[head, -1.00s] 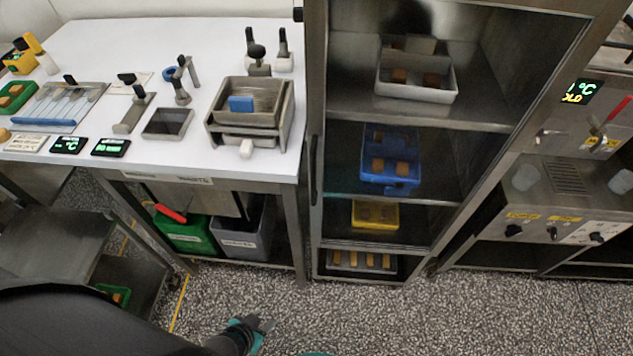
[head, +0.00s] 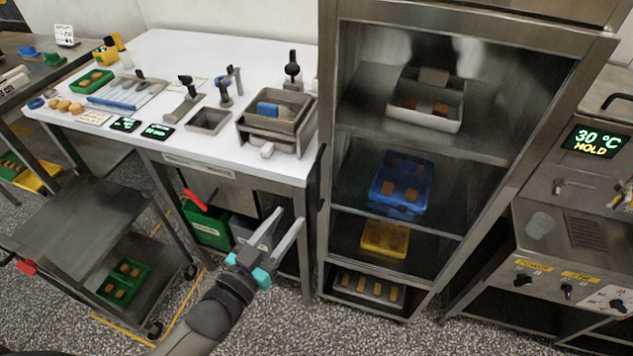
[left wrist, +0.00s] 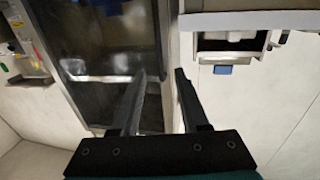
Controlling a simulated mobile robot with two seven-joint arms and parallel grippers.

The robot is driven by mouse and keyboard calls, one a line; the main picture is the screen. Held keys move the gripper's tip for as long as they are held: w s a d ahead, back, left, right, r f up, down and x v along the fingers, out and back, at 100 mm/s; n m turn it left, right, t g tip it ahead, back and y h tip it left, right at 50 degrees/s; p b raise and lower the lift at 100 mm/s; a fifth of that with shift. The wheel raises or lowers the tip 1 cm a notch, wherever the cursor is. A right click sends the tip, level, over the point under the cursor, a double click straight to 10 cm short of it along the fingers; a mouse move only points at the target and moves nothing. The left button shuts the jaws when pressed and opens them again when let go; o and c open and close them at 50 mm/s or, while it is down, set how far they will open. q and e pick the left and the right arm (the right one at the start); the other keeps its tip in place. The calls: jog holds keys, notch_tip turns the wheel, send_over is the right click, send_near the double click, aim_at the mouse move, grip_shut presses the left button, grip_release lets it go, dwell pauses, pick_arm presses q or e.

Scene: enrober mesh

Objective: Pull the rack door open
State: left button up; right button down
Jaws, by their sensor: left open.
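The rack (head: 328,80) is a tall steel cabinet right of the white worktable. Its framed door (head: 520,170) looks shut, with shelves and trays visible through it. A dark upright handle (head: 321,172) sits on the door's left edge. My left gripper (head: 290,215) is open and empty, in front of the table's right end, left of and lower than the handle. In the left wrist view, the open fingers (left wrist: 160,72) point toward the rack's edge, with the door (left wrist: 95,40) on the left. I cannot make out the handle there. My right gripper is not in view.
The white worktable (head: 190,60) holds trays and tools close by the rack's left side. A grey cart (head: 85,215) stands at lower left. A machine with a display (head: 597,140) stands at right. Speckled floor (head: 390,338) in front of the rack is clear.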

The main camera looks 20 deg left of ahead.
aim_at(317, 183)
pick_arm(q)
jog(key=b+x, duration=0.1)
jog(key=x, duration=1.2)
jog(key=shift+d+b, duration=0.1)
jog(key=shift+b, duration=0.3)
jog(key=shift+c, duration=0.2)
jog(key=shift+f, duration=0.1)
grip_shut()
dwell(0.5)
